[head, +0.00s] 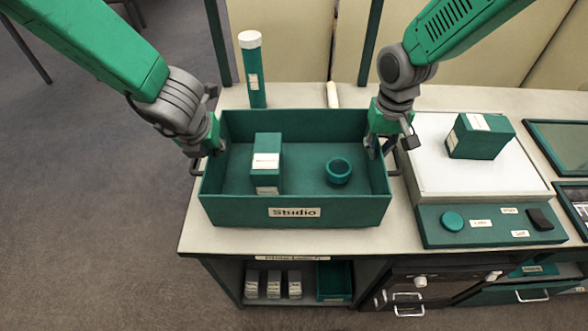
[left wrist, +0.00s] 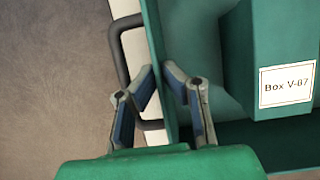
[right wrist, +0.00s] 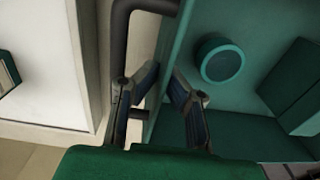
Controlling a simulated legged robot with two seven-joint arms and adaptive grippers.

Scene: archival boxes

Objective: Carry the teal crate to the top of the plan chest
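The teal crate (head: 245,212), labelled "Studio", sits level on the pale worktop (head: 200,235); I cannot tell if it is slightly raised. It holds an upright green box (head: 267,150), labelled "Box V-87" in the left wrist view (left wrist: 287,85), and a small teal round pot (head: 339,171). My left gripper (head: 216,150) is shut on the crate's left wall; the wrist view shows the fingers (left wrist: 159,72) on both sides of it. My right gripper (head: 380,148) is likewise shut on the right wall, its fingers (right wrist: 165,72) astride it. I cannot tell which unit is the plan chest.
A teal tube (head: 253,70) with a white cap stands behind the crate. To the right are a white platform (head: 440,170) bearing a green box (head: 479,136), a teal control panel (head: 490,226) and framed trays (head: 560,148). Shelves and drawers lie below the worktop.

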